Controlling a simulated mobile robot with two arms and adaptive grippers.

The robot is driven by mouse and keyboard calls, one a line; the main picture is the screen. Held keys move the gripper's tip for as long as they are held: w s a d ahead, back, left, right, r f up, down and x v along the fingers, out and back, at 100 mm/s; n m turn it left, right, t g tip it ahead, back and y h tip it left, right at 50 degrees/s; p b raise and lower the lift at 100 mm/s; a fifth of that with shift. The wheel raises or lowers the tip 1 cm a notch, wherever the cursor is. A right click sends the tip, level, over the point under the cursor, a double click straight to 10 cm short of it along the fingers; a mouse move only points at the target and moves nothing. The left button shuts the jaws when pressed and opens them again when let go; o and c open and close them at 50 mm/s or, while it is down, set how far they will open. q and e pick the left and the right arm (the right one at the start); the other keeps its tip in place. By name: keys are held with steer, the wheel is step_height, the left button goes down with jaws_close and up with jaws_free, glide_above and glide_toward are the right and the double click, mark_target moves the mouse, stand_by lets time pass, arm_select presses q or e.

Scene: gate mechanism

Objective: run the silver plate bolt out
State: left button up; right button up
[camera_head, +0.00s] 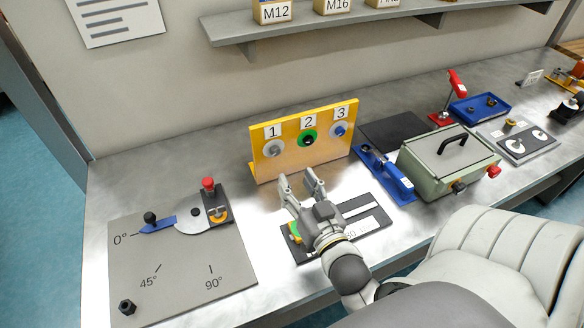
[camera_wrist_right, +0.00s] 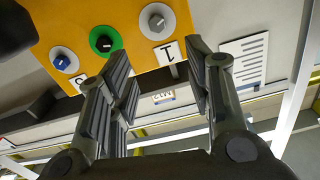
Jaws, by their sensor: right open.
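Knob 1 (camera_head: 274,149) is grey on a silver-grey disc; knob 2 (camera_head: 308,139) is black on a green disc; knob 3 (camera_head: 340,130) is blue on a light grey disc. Silver-grey knob 1 also shows in the right wrist view (camera_wrist_right: 156,20), beyond and roughly between the fingertips. My right gripper (camera_head: 297,178) is open and empty, in front of the panel, below knobs 1 and 2, touching neither. My left gripper is out of view.
A grey angle board (camera_head: 180,270) with a blue pointer lies left. A dark plate (camera_head: 375,215) lies under my right arm. A blue tool (camera_head: 385,175) and green box (camera_head: 450,160) stand to the right. Bare metal bench lies left of the panel.

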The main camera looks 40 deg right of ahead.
mark_target(277, 151)
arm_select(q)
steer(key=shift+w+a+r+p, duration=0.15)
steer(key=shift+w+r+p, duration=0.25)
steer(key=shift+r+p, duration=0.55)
arm_select(e)
steer(key=x, duration=0.7)
steer(key=f+x, duration=0.1)
steer(key=x, duration=0.3)
steer(key=shift+w+d, duration=0.15)
steer(key=shift+w, duration=0.15)
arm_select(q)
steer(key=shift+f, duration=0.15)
arm_select(e)
steer(key=shift+c, duration=0.3)
